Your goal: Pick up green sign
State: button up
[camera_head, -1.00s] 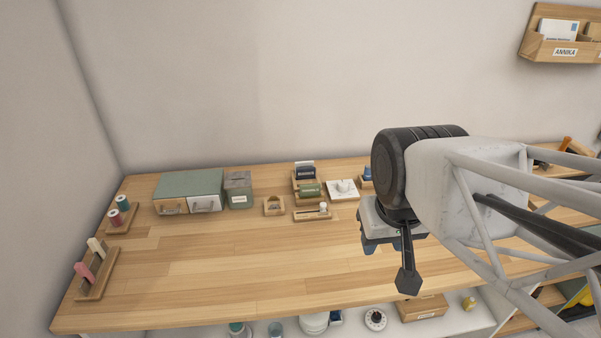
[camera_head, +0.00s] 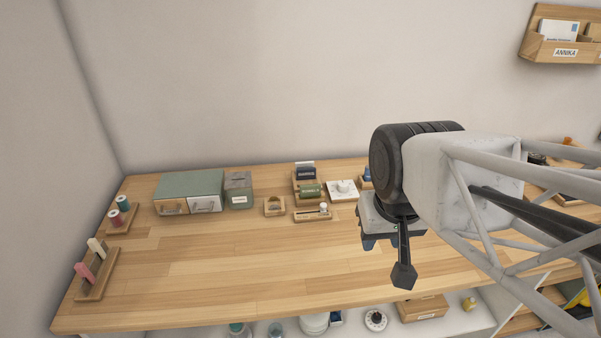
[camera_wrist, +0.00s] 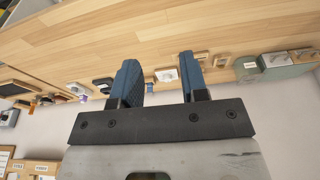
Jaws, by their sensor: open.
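The green sign (camera_head: 310,190) stands in a small wooden holder (camera_head: 302,197) at the back middle of the wooden table, in front of a dark blue sign (camera_head: 306,172). In the wrist view I cannot clearly tell the green sign apart among the small things near the back edge. My gripper shows in the wrist view (camera_wrist: 158,82) with two blue fingers wide apart and nothing between them. In the head view my gripper (camera_head: 383,243) is above the table, to the right of the green sign and apart from it.
Near the sign are a wooden tray (camera_head: 312,216), a white block with a knob (camera_head: 342,191) and a small wooden box (camera_head: 274,207). A green-topped drawer box (camera_head: 188,190) and a grey-green box (camera_head: 238,190) stand further left. The front middle of the table (camera_head: 230,280) is clear.

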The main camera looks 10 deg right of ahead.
jog(key=w+a+m+g, duration=0.15)
jog(key=w+m, duration=0.65)
jog(key=w, duration=0.9)
jog(key=m+g, duration=0.1)
jog(key=m, duration=0.8)
send_over(310, 186)
notch_tip(310, 186, down, 8)
jog(key=shift+w+d+f, duration=0.1)
jog(key=shift+w+f, duration=0.15)
jog(key=shift+f, duration=0.25)
jog(key=shift+f, duration=0.1)
jog(key=shift+f, duration=1.15)
jog(key=shift+f, duration=2.65)
